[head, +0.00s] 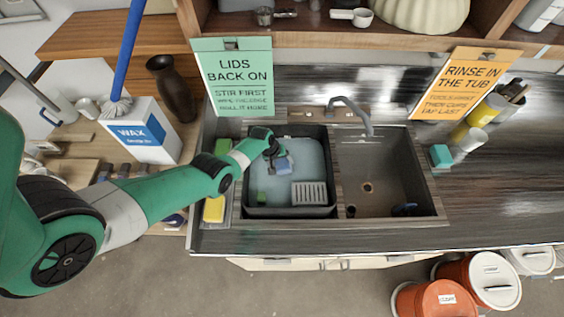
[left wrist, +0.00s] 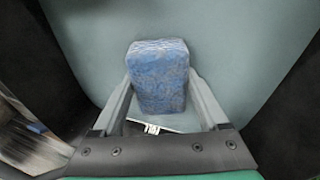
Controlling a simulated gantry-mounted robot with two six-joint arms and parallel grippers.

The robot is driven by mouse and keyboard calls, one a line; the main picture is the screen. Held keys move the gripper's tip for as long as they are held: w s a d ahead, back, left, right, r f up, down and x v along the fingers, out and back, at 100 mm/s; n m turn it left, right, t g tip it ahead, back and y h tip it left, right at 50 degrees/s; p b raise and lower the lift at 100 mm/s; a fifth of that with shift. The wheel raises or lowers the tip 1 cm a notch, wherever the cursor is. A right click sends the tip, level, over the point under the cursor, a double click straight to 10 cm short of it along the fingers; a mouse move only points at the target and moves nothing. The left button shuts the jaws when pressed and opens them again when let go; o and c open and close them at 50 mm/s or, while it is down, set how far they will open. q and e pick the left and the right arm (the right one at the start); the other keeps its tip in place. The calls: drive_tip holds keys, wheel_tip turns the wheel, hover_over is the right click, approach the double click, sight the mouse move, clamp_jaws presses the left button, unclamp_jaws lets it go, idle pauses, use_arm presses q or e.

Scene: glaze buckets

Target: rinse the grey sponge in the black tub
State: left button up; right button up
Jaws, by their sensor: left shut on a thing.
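The black tub (head: 326,211) sits in the left side of the sink and holds pale blue-grey water. My left gripper (head: 280,160) reaches into the tub from the left and is shut on a mottled blue sponge (head: 285,167). In the left wrist view the sponge (left wrist: 158,80) sits between the two fingers (left wrist: 160,90), with the pale water around and behind it. I cannot tell whether its far end touches the water. No plainly grey sponge shows; the held one looks blue. My right gripper is not in view.
The bare basin (head: 375,165) and tap (head: 352,112) are to the right.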

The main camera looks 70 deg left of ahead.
use_arm(q)
drive_tip(key=shift+f, duration=0.6)
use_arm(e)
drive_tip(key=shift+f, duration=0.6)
